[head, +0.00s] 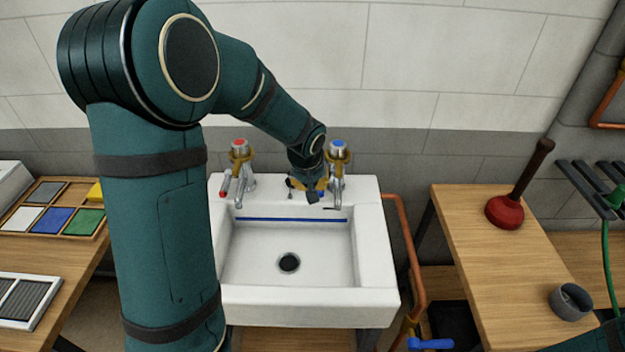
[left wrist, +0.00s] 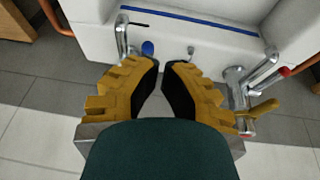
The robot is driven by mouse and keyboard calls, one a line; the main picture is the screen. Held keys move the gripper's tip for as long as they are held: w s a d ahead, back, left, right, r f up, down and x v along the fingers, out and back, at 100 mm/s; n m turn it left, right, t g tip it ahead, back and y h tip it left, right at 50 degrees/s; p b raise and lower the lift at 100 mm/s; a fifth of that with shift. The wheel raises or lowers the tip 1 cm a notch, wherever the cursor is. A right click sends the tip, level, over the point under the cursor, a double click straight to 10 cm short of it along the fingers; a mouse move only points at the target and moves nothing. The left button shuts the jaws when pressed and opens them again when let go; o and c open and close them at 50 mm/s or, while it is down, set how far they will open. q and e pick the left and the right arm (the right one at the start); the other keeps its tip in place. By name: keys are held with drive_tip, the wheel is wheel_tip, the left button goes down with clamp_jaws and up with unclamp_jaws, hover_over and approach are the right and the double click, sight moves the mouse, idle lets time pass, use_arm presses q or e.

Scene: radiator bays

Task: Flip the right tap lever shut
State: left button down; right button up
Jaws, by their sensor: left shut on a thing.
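The right tap (head: 337,170), chrome with a blue top and a yellow-brown collar, stands at the back right of the white sink (head: 380,270). My left gripper (head: 312,196) is just left of it, over the sink's back ledge. In the left wrist view the gripper (left wrist: 161,66) has its fingers close together. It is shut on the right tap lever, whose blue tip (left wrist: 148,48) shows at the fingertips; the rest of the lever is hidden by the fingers. The tap's chrome spout (left wrist: 121,35) is left of it.
The left tap (head: 240,165), with a red top, stands at the sink's back left; its red-tipped lever (head: 223,190) points forward. A bench (head: 470,240) on the right holds a plunger (head: 505,211) and a grey ring (head: 571,302). A copper pipe (head: 413,270) runs beside the sink.

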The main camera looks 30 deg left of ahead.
use_arm(q)
drive_tip(key=shift+s+d+r, duration=0.4)
drive_tip(key=shift+s+r, duration=0.35)
